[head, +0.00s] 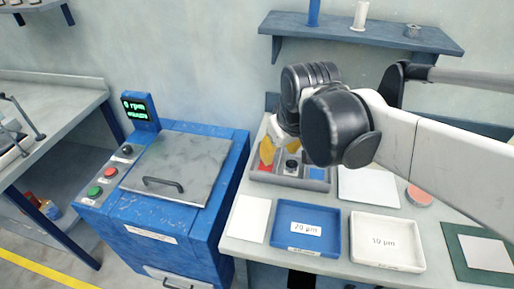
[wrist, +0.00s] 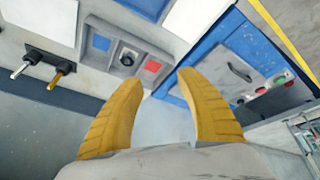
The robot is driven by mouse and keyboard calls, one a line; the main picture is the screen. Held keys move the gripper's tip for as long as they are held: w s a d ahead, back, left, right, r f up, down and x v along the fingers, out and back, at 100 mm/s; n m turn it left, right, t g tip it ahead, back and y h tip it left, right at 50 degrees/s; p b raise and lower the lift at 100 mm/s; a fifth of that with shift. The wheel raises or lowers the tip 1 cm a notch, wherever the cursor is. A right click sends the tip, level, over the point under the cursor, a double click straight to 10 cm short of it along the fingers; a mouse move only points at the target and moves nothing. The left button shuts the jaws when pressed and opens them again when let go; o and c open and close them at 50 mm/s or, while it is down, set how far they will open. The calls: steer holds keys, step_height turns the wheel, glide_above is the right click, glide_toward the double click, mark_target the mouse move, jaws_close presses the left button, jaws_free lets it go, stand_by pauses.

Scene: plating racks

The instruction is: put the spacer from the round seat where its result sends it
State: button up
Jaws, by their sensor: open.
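The grey box (head: 262,178) stands at the back of the table, with a red square, a round seat (head: 292,166) and a blue square along its top. In the wrist view the round seat (wrist: 128,57) shows as a dark disc with a paler centre, between the blue square (wrist: 101,42) and the red square (wrist: 152,66). I cannot tell whether that dark disc is the spacer or the seat itself. My gripper (wrist: 160,80) is open and empty, its yellow fingers above and beside the box's red end. A blue tray (head: 290,245) reads "20 µm"; a white tray (head: 408,262) reads "10 µm".
A blue machine (head: 160,235) with a closed lid (head: 178,165) and a "0 rpm" display stands left of the table. A white card, a white plate (head: 368,187), a reddish-topped cylinder (head: 419,196) and a green mat (head: 455,255) lie on the table. A wall shelf (head: 370,35) is behind.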

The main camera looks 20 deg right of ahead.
steer(key=s+a+f+m+t, duration=0.1)
steer(key=s+a+t, duration=0.1)
steer(key=s+a, duration=0.2)
steer(key=shift+s+f+m+t, duration=0.15)
steer(key=shift+s+m+t, duration=0.15)
steer(key=shift+s, duration=0.95)
steer(key=shift+f, duration=0.3)
